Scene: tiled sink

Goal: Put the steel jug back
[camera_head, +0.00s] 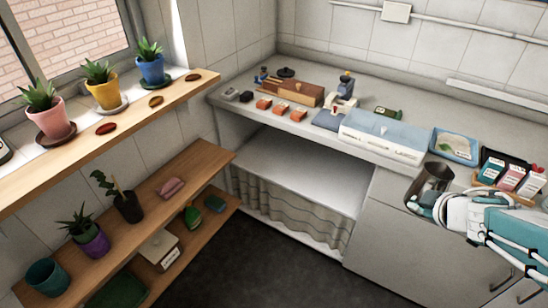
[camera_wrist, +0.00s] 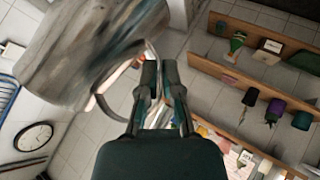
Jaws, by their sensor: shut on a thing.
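The steel jug (camera_head: 437,177) is at the right in the head view, in front of the counter edge near the blue tray. In the wrist view the jug (camera_wrist: 95,45) fills the upper left, its grey metal side close to the camera, with its curved handle beside my fingers. My gripper (camera_head: 424,203) is at the jug's lower side in the head view. In the wrist view my gripper (camera_wrist: 160,82) is shut on the jug at its handle. The exact finger contact is partly hidden.
The counter carries a blue tray (camera_head: 471,151), boxed packets (camera_head: 510,176), a pale blue-and-white box (camera_head: 383,137) and a wooden box (camera_head: 290,91). Potted plants line the window sill (camera_head: 120,136). Lower wooden shelves (camera_head: 185,172) hold pots. A wall clock (camera_wrist: 34,137) shows in the wrist view.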

